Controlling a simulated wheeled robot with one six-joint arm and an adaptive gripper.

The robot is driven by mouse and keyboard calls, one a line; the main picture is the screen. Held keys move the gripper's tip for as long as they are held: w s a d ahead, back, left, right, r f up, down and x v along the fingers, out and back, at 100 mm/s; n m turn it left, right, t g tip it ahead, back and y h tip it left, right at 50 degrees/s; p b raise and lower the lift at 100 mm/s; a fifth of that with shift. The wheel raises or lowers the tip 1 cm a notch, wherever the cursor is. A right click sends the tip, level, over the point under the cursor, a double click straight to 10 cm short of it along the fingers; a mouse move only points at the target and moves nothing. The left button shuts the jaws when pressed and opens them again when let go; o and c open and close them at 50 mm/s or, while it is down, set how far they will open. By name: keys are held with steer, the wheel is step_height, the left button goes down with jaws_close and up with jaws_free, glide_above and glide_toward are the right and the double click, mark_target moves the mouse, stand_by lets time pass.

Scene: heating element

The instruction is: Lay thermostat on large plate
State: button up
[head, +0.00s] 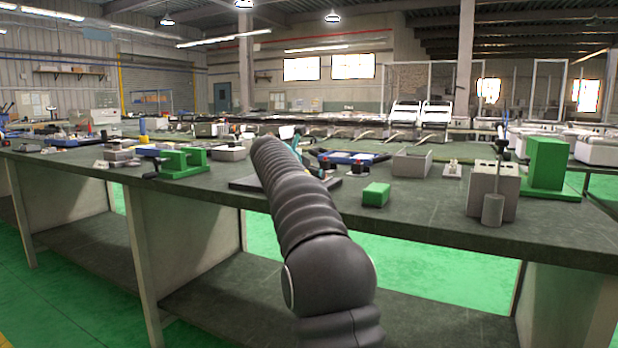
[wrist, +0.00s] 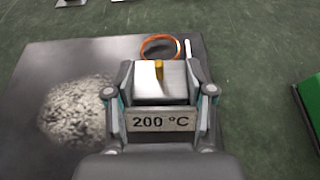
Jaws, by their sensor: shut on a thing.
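The thermostat (wrist: 162,120) is a metal block marked "200 °C" with a small yellow-orange pin on top. My gripper (wrist: 160,90) is shut on it, one finger on each side, in the wrist view. The large plate (wrist: 60,60) is dark and flat, with a speckled light round patch at its left. The thermostat shows over the plate's right part; I cannot tell whether it touches it. In the head view the plate (head: 243,184) lies on the bench, partly hidden by my arm. My gripper and the thermostat are mostly hidden there too.
An orange ring (wrist: 160,47) and a white stick (wrist: 188,50) lie by the plate's far edge. A green block (wrist: 309,100) is to the right, also in the head view (head: 376,194). The bench (head: 330,225) holds grey boxes and green fixtures; some bench lies bare near its front.

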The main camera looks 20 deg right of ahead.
steer(key=shift+r, duration=0.1)
steer(key=o, duration=1.3)
steer(key=shift+o, duration=0.2)
steer(key=shift+s+a+r, duration=0.1)
steer(key=shift+s+a, duration=0.1)
steer(key=shift+a, duration=0.05)
steer(key=v, duration=1.1)
steer(key=shift+s+a, duration=0.15)
steer(key=shift+s, duration=0.05)
